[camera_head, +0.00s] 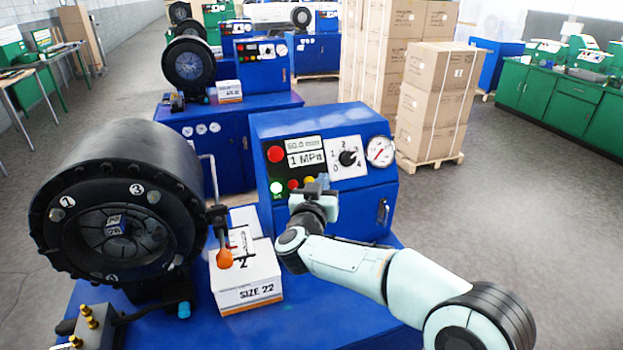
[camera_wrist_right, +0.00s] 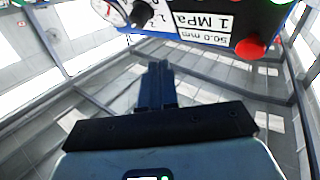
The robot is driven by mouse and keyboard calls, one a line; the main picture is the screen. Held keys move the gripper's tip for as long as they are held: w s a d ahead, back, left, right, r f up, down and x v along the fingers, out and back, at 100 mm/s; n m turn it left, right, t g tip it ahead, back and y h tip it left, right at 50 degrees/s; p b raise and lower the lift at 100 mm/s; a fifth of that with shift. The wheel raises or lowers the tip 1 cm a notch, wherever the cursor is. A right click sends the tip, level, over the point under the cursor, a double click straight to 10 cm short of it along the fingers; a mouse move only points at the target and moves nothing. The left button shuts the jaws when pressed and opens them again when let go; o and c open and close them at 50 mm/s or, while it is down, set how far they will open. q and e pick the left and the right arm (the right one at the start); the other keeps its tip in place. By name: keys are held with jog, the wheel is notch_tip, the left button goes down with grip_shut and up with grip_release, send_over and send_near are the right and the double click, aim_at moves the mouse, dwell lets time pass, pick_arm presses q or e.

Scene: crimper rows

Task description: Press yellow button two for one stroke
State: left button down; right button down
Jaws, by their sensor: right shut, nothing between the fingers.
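The blue control box (camera_head: 349,204) of the nearest crimper carries a row of small buttons. A yellow button (camera_head: 308,181) shows at the right of a small red button (camera_head: 293,184) and a lit green one (camera_head: 277,187). I cannot tell whether the fingers touch the panel. In the wrist view the shut fingers (camera_wrist_right: 155,82) point up toward the panel, and the yellow button does not show.
A large red button (camera_head: 276,154), a 1 MPa display (camera_head: 306,159), a dial (camera_head: 348,157) and a gauge (camera_head: 380,151) sit above the row. The black crimper head (camera_head: 125,200) and a SIZE 22 box (camera_head: 246,285) stand left. Stacked cartons (camera_head: 436,105) stand behind.

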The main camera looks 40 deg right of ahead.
pick_arm(q)
jog(key=shift+s, duration=0.1)
pick_arm(e)
jog(key=shift+s+a, duration=0.1)
jog(key=shift+a, duration=0.05)
pick_arm(q)
jog(key=shift+w+r, duration=0.2)
pick_arm(e)
jog(key=w+d+f, duration=0.2)
jog(key=w+f, duration=0.3)
jog(key=w, duration=0.2)
jog(key=shift+d, duration=0.2)
pick_arm(q)
jog(key=shift+w+r, duration=0.1)
jog(key=shift+r, duration=0.05)
pick_arm(e)
jog(key=shift+w, duration=0.2)
dwell(1.6)
pick_arm(q)
jog(key=shift+w+p, duration=0.15)
jog(key=shift+p, duration=0.15)
pick_arm(e)
jog(key=shift+w+d+f, duration=0.1)
jog(key=shift+w+f, duration=0.1)
jog(key=shift+w, duration=0.05)
